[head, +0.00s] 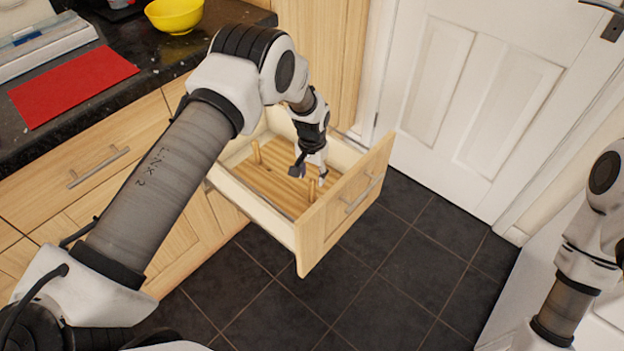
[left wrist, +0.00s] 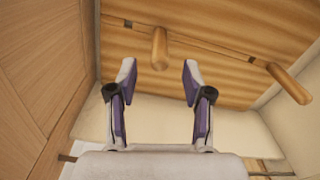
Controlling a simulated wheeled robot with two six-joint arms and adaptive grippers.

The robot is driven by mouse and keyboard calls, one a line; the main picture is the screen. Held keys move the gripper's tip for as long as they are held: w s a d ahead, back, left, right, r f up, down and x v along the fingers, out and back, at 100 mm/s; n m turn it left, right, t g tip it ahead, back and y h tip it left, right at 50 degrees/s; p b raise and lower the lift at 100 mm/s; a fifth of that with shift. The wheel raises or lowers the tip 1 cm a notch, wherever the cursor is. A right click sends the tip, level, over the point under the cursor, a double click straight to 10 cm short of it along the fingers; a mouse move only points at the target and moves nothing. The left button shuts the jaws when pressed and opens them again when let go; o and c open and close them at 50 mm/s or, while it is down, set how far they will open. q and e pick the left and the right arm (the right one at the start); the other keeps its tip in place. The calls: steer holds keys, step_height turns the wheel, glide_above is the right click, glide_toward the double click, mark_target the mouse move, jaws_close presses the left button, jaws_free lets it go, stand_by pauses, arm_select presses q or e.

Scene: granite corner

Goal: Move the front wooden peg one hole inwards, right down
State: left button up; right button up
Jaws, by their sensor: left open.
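The front wooden peg (head: 312,190) stands upright in the slatted wooden peg board (head: 268,183) inside the open drawer, close to the drawer's front panel. In the left wrist view the same peg (left wrist: 160,48) shows just beyond my fingertips, in line with the gap between them. A second peg (head: 256,152) stands farther back in the board; it also shows at the right of the left wrist view (left wrist: 290,83). My left gripper (head: 309,174) is open and empty, low over the board by the front peg. My right gripper is out of view.
The pale drawer walls (head: 262,212) and wooden front panel (head: 345,205) enclose the board closely. In the board, dark slots (left wrist: 252,59) show between the pegs. The dark counter (head: 130,88) holds a red mat (head: 72,84) and yellow bowl (head: 175,14).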

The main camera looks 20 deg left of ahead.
arm_select(q)
step_height(320, 180, up, 9)
stand_by(0.6)
